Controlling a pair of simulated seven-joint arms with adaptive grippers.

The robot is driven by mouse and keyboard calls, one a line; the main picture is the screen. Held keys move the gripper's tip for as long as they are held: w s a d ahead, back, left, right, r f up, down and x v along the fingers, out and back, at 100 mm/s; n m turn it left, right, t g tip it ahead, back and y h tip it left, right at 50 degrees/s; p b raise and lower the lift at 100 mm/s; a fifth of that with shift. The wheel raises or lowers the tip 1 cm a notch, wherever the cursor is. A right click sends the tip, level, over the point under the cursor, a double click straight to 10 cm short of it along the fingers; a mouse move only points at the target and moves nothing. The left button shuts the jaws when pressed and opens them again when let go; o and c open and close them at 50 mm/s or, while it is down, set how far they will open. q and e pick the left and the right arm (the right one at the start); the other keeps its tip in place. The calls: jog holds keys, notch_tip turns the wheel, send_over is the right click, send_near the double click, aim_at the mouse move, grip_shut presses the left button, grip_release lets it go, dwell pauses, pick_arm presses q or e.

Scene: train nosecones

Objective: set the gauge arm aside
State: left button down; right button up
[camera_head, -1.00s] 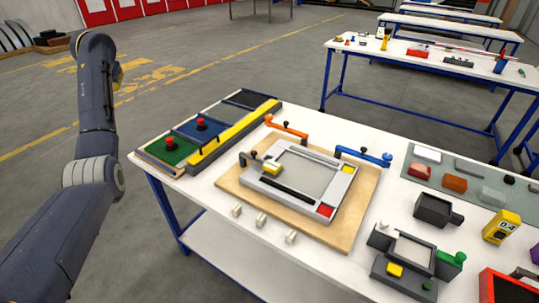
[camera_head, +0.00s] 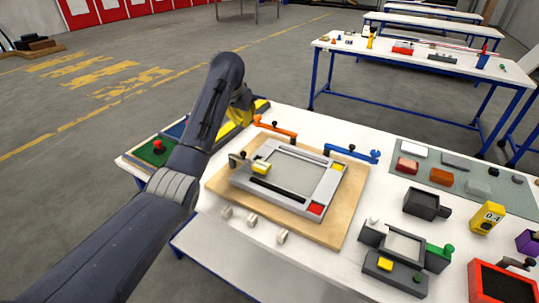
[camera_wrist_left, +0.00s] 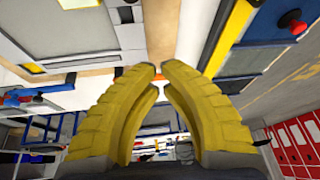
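Three arm-like parts stand around the grey frame (camera_head: 330,186); I cannot tell for sure which is the gauge arm. An orange arm (camera_head: 275,129) with a dark knob is at its back left edge. A blue arm (camera_head: 350,153) is at its back right. A grey arm (camera_head: 238,160) with a dark knob is at its left, beside a yellow block (camera_head: 261,167). My left gripper (camera_head: 243,101) is above the table's back left, short of the orange arm. Its yellow fingers (camera_wrist_left: 162,68) are slightly apart with nothing between them. My right gripper is out of view.
A wooden board (camera_head: 222,187) carries the frame. A tray with a green panel (camera_head: 151,154) lies behind my left arm. Small white blocks (camera_head: 253,220) line the front. Grey fixtures (camera_head: 423,203) and a red-rimmed bin (camera_head: 503,285) crowd the right side.

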pick_arm(q)
jog(key=s+d+f+g, duration=0.1)
jog(key=s+d+f, duration=0.25)
jog(key=d, duration=0.35)
jog(key=shift+m+h, duration=0.4)
jog(key=x, duration=0.9)
jog(key=shift+d+r, duration=0.1)
jog(key=shift+d, duration=0.15)
jog(key=shift+s+a, duration=0.55)
jog(key=shift+s, duration=0.25)
jog(key=shift+s+a, duration=0.5)
jog(key=shift+s, duration=0.3)
